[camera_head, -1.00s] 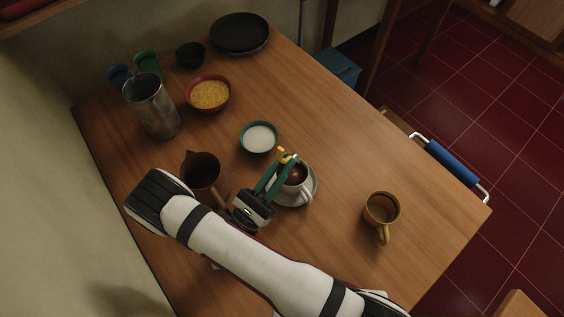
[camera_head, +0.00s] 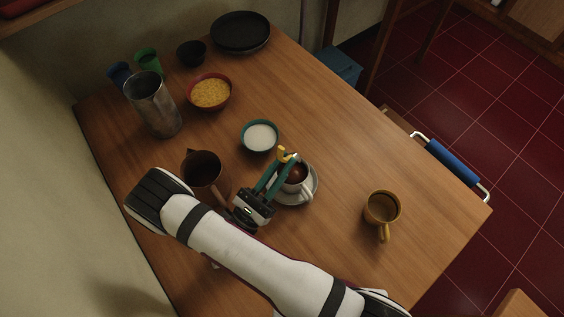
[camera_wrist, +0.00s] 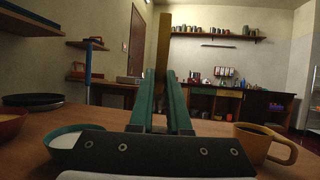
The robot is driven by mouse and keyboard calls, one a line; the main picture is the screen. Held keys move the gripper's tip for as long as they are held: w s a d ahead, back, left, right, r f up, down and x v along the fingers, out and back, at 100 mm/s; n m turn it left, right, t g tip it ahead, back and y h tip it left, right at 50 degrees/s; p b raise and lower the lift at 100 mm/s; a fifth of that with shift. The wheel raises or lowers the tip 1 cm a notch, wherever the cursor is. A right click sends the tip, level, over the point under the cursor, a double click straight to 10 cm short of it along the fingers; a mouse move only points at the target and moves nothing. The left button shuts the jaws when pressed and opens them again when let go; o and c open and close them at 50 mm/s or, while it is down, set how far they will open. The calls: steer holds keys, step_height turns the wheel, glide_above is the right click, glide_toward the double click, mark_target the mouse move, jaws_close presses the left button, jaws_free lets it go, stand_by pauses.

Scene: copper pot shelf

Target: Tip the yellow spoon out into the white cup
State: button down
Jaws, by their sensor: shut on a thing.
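My gripper (camera_head: 282,172) has teal fingers, shut on the yellow spoon (camera_head: 284,156). A short yellow part of the spoon shows at the fingertips in the head view. In the wrist view the spoon (camera_wrist: 164,42) stands up as a dark yellow strip between the fingers (camera_wrist: 160,95). The spoon's bowl cannot be made out. The white cup (camera_head: 302,187) stands upright on a white saucer (camera_head: 292,203), with something dark brown inside. The fingers are over or beside the cup's left side and partly hide it. The cup cannot be seen in the wrist view.
A teal bowl (camera_head: 245,139) of white contents stands behind the cup. A brown pot (camera_head: 190,172) is close left of my gripper. A yellow mug (camera_head: 383,222) stands right. A red bowl (camera_head: 194,103), metal pitcher (camera_head: 155,105) and black pan (camera_head: 240,49) are farther back.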

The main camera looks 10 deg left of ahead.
steer(key=shift+w+d+r+g+y, duration=0.2)
steer(key=shift+w+r+g+y, duration=0.3)
steer(key=shift+g, duration=0.4)
steer(key=w+g+y, duration=0.1)
steer(key=g, duration=0.1)
steer(key=w+d+r+g+y, duration=0.1)
steer(key=d+g+y, duration=0.1)
steer(key=g+y, duration=0.1)
steer(key=shift+w+d+r+g, duration=0.2)
steer(key=shift+w+r+g, duration=0.1)
steer(key=shift+w+r, duration=0.1)
steer(key=w+d+g+y, duration=0.5)
steer(key=w+g+y, duration=0.3)
steer(key=g, duration=0.4)
step_height(320, 180, up, 6)
